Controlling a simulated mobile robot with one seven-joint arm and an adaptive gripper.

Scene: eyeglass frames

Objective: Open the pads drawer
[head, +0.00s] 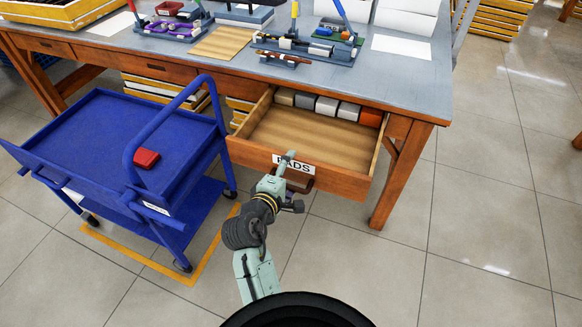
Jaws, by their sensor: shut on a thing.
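The pads drawer (246,154) is a wooden drawer at the right end of the table, with a white label reading "PADS", partly covered by my gripper. It stands pulled well out, and its bare wooden floor shows. Several small blocks in grey, white and orange-red sit in a row at its back. My gripper (290,178) is at the drawer front, shut on the brown drawer handle (301,185) just below the label. The fingers hide part of the handle.
A blue cart (80,130) with a red object (146,158) on it stands close to the drawer's left. The grey-topped table (405,88) holds tools and trays. Tiled floor (470,220) is clear to the right. A table leg (395,180) stands right of the drawer.

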